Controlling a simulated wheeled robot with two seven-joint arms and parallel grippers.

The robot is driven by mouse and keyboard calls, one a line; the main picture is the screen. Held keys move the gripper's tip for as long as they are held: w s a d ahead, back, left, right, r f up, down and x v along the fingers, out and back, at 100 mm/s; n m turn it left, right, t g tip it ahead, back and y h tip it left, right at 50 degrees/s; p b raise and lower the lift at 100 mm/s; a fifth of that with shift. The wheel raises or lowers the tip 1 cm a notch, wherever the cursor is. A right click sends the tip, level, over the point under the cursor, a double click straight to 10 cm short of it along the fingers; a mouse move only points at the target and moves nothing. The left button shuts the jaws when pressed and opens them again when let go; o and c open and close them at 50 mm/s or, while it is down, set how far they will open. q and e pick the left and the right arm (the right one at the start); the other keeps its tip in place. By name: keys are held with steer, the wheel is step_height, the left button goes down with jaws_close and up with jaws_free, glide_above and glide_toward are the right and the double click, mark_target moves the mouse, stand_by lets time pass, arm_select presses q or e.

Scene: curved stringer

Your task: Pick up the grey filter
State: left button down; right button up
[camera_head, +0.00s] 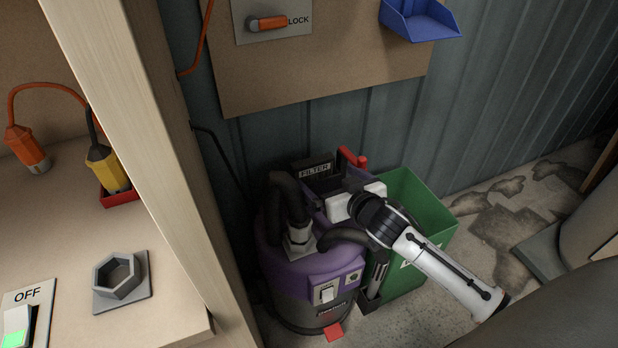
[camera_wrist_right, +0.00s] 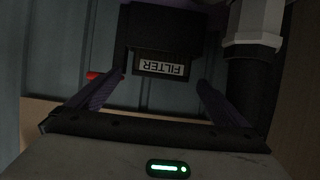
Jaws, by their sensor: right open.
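The grey filter (camera_head: 314,168) is a dark box with a white FILTER label. It sits at the back of the purple vacuum (camera_head: 305,270), close to the wall. In the right wrist view the filter (camera_wrist_right: 165,35) is ahead, its label upside down. My right gripper (camera_head: 322,188) is over the vacuum, just in front of the filter. Its two purple fingers (camera_wrist_right: 162,82) are spread apart, with the label showing between them. I cannot tell whether they touch the filter. The lower part of the filter is hidden. My left gripper is not in view.
A green bin (camera_head: 415,195) stands right of the vacuum. The vacuum's dark hose (camera_head: 285,195) rises left of my gripper. A wooden post (camera_head: 140,130) and workbench (camera_head: 150,315) are at the left. A board with a LOCK switch (camera_head: 268,24) and a blue tray (camera_head: 420,22) are above.

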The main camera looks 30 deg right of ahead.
mark_target(315, 171)
steer(key=x, duration=0.2)
steer(key=b+x, duration=0.1)
steer(key=x, duration=0.2)
steer(key=b+x, duration=0.1)
steer(key=x, duration=0.1)
steer(key=shift+w+a+f, duration=0.15)
steer(key=shift+a+f, duration=0.1)
steer(key=shift+f, duration=0.25)
steer(key=c, duration=0.8)
steer(key=shift+r, duration=0.1)
